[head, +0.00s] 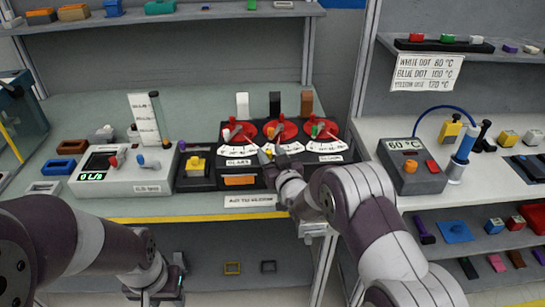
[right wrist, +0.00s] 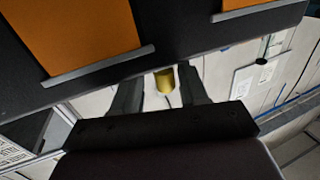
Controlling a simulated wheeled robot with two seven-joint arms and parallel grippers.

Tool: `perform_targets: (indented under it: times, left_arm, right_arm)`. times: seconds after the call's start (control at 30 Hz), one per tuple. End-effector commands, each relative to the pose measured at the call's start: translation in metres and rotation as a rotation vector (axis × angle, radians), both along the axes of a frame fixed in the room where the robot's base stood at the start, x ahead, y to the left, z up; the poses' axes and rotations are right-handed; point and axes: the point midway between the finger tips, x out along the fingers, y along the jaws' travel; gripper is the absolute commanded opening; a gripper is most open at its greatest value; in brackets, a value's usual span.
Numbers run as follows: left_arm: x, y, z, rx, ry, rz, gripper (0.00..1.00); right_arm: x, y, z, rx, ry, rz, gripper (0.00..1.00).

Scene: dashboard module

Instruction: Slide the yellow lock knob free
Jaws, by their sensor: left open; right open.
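The dark dashboard module (head: 211,181) with three red dials stands on the bench, with an orange panel (head: 240,181) on its front. A yellow cylindrical knob (right wrist: 165,82) shows in the right wrist view, at the module's dark edge. My right gripper (right wrist: 167,88) is open, its two fingers on either side of this knob; whether they touch it I cannot tell. In the head view my right arm hides that spot, and the gripper (head: 270,158) is at the module's front. My left gripper (head: 160,296) is open and empty, low in front of the bench.
A yellow block (head: 196,163) sits on a dark box at the module's left. A grey meter box (head: 125,172) is farther left. A grey 60 °C box (head: 412,165) stands on the right bench. A yellow-edged bench front (head: 190,217) lies below the module.

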Motion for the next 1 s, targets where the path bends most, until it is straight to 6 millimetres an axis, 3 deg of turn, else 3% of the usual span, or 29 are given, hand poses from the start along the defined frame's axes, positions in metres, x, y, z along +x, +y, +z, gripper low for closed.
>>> perform_targets:
  times: [0.17, 0.6, 0.77, 1.0]
  left_arm:
    - [0.000, 0.000, -0.004, 0.000, 0.000, 0.000, 0.43]
    - [0.000, 0.000, -0.015, 0.000, 0.000, 0.000, 0.43]
    - [0.000, 0.000, -0.016, 0.000, 0.000, 0.000, 0.43]
    - [0.000, 0.000, -0.016, 0.000, 0.000, 0.000, 0.43]
  right_arm:
    - [-0.017, -0.006, -0.001, 0.000, 0.001, 0.000, 0.43]
    - [-0.108, -0.037, -0.001, 0.001, 0.001, -0.002, 0.43]
    - [-0.120, -0.041, -0.001, 0.001, 0.001, -0.001, 0.43]
    - [-0.120, -0.041, -0.001, 0.001, 0.001, -0.001, 0.43]
